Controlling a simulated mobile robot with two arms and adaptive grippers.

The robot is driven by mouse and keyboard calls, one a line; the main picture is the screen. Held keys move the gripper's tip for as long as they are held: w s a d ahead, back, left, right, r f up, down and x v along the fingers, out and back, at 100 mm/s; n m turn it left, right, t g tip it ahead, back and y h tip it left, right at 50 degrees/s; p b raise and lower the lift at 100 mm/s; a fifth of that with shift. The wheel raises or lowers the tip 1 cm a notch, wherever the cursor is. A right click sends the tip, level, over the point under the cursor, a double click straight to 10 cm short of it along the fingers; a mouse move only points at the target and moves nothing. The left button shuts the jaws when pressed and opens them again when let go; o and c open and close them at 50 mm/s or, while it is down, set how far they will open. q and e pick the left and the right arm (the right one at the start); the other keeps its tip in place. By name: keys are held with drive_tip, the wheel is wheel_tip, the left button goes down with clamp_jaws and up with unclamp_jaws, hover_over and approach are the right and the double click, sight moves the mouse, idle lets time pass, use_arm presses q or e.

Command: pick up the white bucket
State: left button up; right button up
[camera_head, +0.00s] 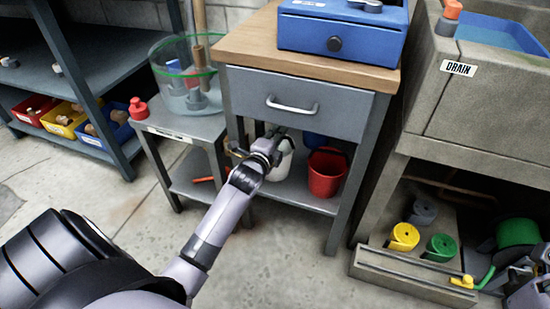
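The white bucket (283,168) stands on the lower shelf of the grey workbench, below the drawer. It is partly hidden by my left gripper (275,138), which comes in from the lower left and reaches the shelf opening, with its fingertips at or just in front of the bucket's upper part. I cannot tell whether they touch the bucket or how far they are apart. My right gripper (518,275) shows only in part at the right edge, near a green hose and a yellow nozzle; its fingers are unclear.
A red bucket (326,172) stands right of the white one, with a blue one (314,140) behind. The bench's drawer (298,108) overhangs the shelf. A small side table (182,128) with a clear bin stands left. A concrete sink (480,100) stands right. The floor in front is clear.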

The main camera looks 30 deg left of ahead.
use_arm(q)
clamp_jaws()
drive_tip(key=shift+r, duration=0.1)
idle(0.5)
